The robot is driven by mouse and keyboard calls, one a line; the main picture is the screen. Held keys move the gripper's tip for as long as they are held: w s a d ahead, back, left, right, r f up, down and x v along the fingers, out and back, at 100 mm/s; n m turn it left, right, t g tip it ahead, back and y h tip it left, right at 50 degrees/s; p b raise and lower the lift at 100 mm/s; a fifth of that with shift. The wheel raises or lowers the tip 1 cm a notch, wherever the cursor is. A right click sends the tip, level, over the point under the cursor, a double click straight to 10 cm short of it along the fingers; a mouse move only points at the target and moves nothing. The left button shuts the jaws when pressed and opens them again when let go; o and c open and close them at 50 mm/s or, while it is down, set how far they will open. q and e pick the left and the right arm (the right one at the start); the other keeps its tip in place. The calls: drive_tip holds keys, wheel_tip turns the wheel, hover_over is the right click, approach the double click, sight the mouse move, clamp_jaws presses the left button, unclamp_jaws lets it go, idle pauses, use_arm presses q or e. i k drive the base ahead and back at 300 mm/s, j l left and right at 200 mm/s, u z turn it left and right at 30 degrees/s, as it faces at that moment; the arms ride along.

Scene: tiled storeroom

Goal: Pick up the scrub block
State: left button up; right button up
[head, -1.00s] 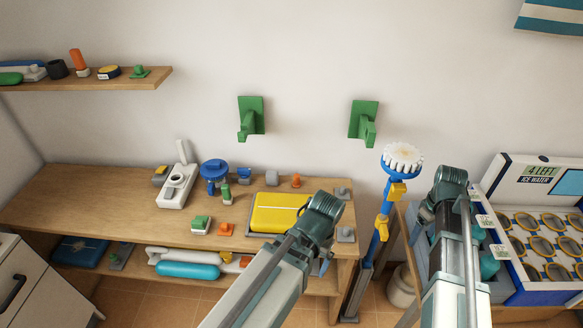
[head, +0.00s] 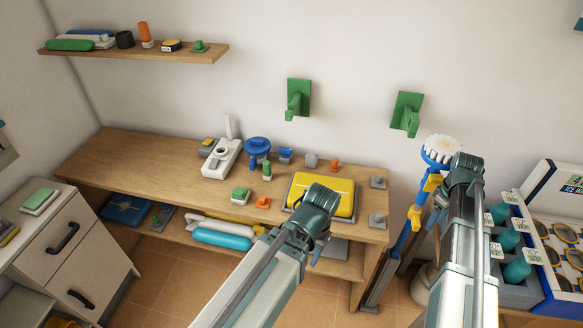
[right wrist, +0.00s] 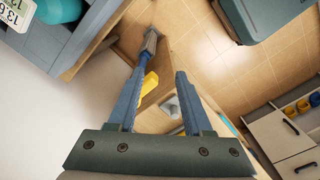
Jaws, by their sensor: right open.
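Two green-topped pale blocks could be the scrub block; I cannot tell which from looks alone. One block (head: 39,200) lies on top of the white drawer cabinet at the far left. A smaller block (head: 240,195) lies on the wooden bench. My left gripper (head: 318,248) points down over the bench's right part, near the yellow case, its fingers mostly hidden by its own wrist. My right gripper (head: 438,215) is right of the bench, by the brush pole. In the right wrist view (right wrist: 161,74) its two fingers are apart with nothing gripped.
The bench (head: 150,165) also holds a white device (head: 221,158), a blue valve-like part (head: 257,148) and a yellow case (head: 338,199). The white cabinet (head: 35,258) stands left. A brush pole (head: 404,240) and bottle crate (head: 522,293) are right. Tiled floor (head: 165,270) shows between.

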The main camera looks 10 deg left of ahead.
sight(311, 159)
drive_tip(key=k+u, duration=0.1)
drive_tip(key=u, duration=0.15)
drive_tip(key=i+l+u, duration=0.6)
drive_tip(key=l+u, duration=0.15)
drive_tip(key=u, duration=0.15)
drive_tip(key=i+l+u, duration=0.2)
drive_tip(key=l+u, duration=0.25)
